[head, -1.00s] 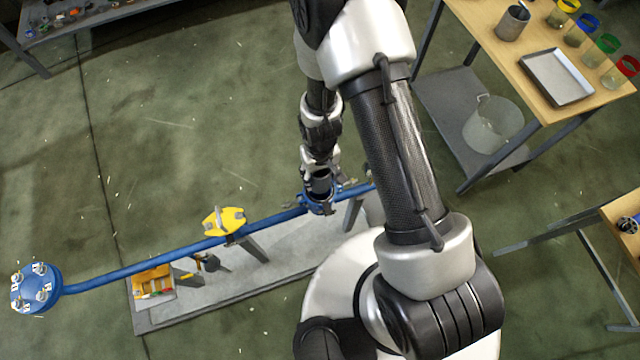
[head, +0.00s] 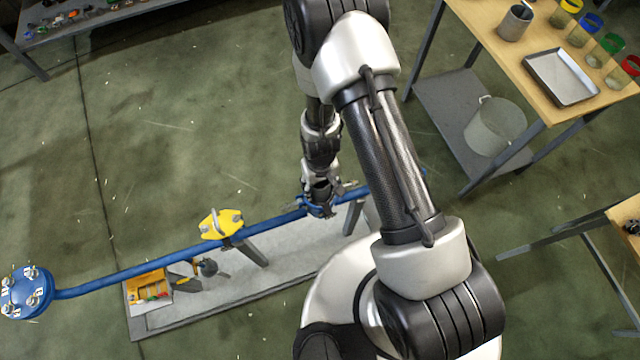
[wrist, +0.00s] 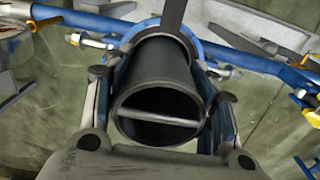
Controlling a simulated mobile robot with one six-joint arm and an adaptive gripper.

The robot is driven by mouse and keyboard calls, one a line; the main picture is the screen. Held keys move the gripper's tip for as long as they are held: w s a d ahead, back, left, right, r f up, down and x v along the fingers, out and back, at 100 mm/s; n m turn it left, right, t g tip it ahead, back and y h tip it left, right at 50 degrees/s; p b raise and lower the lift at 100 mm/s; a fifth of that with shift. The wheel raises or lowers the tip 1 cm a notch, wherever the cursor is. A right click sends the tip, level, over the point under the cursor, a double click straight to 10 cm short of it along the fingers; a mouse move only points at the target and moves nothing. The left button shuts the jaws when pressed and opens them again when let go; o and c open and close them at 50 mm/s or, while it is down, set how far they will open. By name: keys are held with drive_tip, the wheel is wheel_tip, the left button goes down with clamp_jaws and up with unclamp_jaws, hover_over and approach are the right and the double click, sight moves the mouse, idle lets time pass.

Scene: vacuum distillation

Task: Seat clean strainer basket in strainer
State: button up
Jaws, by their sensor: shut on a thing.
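The strainer basket is a dark grey cylinder (wrist: 158,72) with an open near end and a bar across its mouth. It also shows small in the head view (head: 320,187). My gripper (wrist: 160,88) is shut on it, one finger on each side; the gripper also shows in the head view (head: 321,186). The strainer (head: 318,209) is a blue body on the blue pipe, directly below the basket. In the wrist view its blue ring (wrist: 197,38) shows around the basket's far end. The basket hides the opening, so I cannot tell how deep it sits.
A yellow clamp-like part (head: 221,223) sits on the blue pipe (head: 150,260) left of the strainer. A wooden bench (head: 478,20) at upper right holds a metal tray (head: 561,77) and several jars.

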drive_tip(key=o, duration=1.1)
drive_tip(key=shift+o, duration=0.2)
drive_tip(key=shift+r+p, duration=0.55)
drive_tip(key=shift+p, duration=0.1)
wheel_tip(320, 180, up, 12)
drive_tip(key=p, duration=0.3)
drive_tip(key=shift+f, duration=0.2)
drive_tip(key=d+r+m+t, duration=0.1)
drive_tip(key=d+r, duration=0.1)
drive_tip(key=r, duration=0.8)
drive_tip(key=d+r+t, duration=0.1)
drive_tip(key=d+r, duration=0.2)
drive_tip(key=r, duration=0.8)
drive_tip(key=s+d+r+m+t, duration=0.1)
drive_tip(key=s+d+r, duration=0.2)
drive_tip(key=s+r, duration=0.3)
drive_tip(key=s+d+r+m+t, duration=0.1)
drive_tip(key=s+d+r, duration=0.2)
drive_tip(key=s+r, duration=0.4)
drive_tip(key=shift+s+r+t, duration=0.3)
drive_tip(key=shift+r, duration=0.5)
